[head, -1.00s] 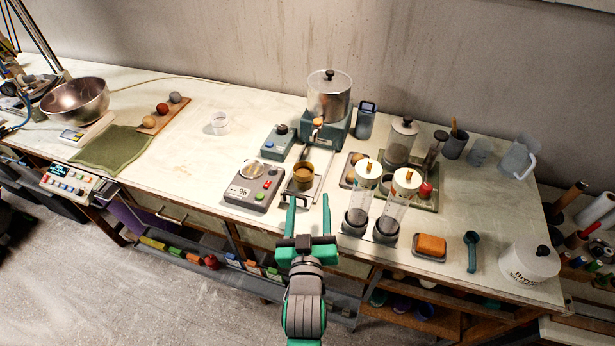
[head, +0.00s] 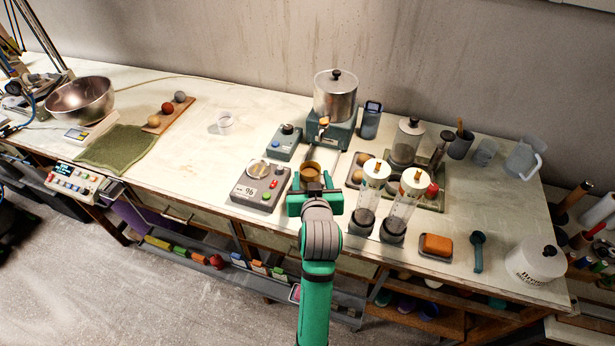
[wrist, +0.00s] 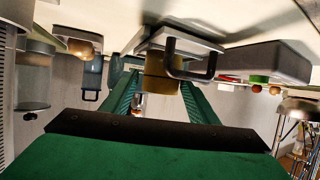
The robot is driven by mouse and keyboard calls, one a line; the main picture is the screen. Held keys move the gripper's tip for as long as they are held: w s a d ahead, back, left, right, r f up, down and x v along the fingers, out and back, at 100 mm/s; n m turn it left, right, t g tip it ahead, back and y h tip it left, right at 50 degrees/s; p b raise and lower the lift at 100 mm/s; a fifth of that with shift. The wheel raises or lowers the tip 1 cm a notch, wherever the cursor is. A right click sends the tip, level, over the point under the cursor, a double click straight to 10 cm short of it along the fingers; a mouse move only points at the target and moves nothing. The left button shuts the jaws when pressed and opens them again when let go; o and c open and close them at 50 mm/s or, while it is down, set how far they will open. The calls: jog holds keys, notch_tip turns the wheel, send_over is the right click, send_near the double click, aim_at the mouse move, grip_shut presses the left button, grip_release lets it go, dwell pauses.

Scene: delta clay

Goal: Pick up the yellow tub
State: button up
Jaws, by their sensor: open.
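The yellow tub (head: 310,171) is a small brownish-yellow, open-topped cup standing in front of the metal dispenser on the bench. In the upside-down wrist view the tub (wrist: 160,72) shows between my two green fingers, partly covered by a black loop handle (wrist: 190,58). My gripper (head: 312,178) is open, low at the front of the bench, and points at the tub. The fingers lie to either side of the tub's line in the wrist view. I cannot tell whether they touch it. The tub's lower part is hidden in the head view.
A grey scale (head: 260,186) stands close on the left. Two clear cylinders with white lids (head: 375,168) stand close on the right. The steel dispenser (head: 335,96) stands behind the tub. The bench to the left, around a clear cup (head: 224,121), is mostly free.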

aim_at(310, 169)
jog(key=shift+x, duration=3.45)
jog(key=c, duration=0.9)
